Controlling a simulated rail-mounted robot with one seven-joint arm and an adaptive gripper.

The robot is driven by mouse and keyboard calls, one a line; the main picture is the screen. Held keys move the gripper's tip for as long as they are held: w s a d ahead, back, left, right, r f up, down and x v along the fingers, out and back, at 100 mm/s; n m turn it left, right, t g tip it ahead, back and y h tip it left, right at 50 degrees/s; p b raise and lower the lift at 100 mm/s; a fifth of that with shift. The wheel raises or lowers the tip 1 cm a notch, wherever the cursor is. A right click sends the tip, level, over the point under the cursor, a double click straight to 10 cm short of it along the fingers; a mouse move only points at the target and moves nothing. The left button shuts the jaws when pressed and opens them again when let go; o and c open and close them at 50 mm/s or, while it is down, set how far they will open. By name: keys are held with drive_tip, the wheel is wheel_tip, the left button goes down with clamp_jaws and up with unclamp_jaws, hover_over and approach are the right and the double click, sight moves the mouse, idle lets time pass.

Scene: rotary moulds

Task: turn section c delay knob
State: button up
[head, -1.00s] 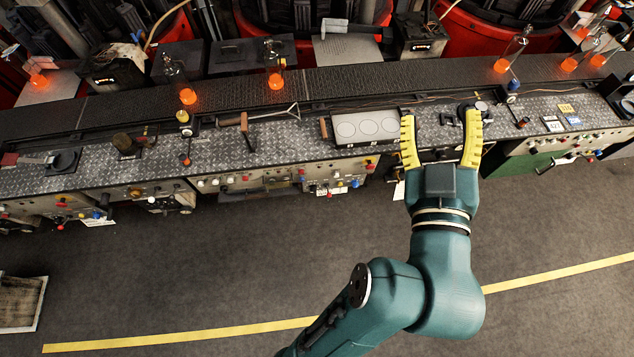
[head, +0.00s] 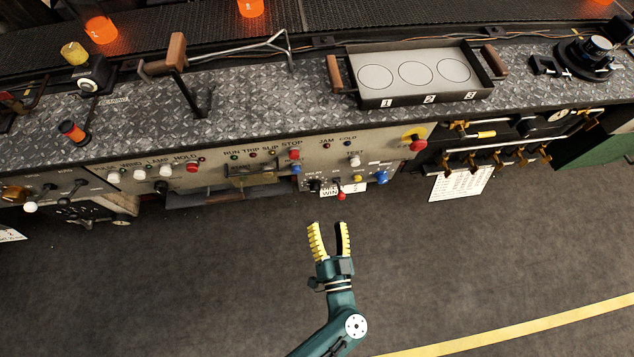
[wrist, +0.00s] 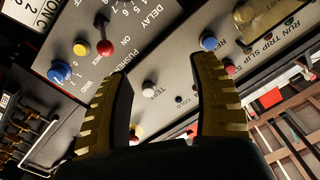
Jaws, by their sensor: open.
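The section C panel (head: 325,174) is on the bench front in the head view. A small dark knob (head: 314,186) at its lower left appears to be the delay knob; its label is hard to read there. In the wrist view the panel is upside down, with the DELAY lettering (wrist: 152,17) and part of a numbered dial at the top edge. The knob itself is mostly cut off there. A red-ball lever (wrist: 104,47) marked OFF and ON is beside it. My gripper (head: 328,224) is open and empty, apart from the panel, below the knob in the picture.
Near the lever are a yellow button (wrist: 81,47) and a blue knob (wrist: 60,72). Another blue knob (wrist: 208,42) and a white TEST knob (wrist: 148,89) lie around my fingers. A white card (head: 460,182) hangs right of the panel. The floor in front is clear.

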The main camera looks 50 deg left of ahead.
drive_tip(key=b, duration=0.5)
approach(316, 191)
drive_tip(key=shift+m, duration=0.3)
drive_tip(key=b+x, duration=0.3)
drive_tip(key=x, duration=0.7)
drive_tip(key=shift+w+a+r, duration=0.15)
drive_tip(key=shift+a, duration=0.05)
drive_tip(key=shift+c, duration=0.5)
clamp_jaws()
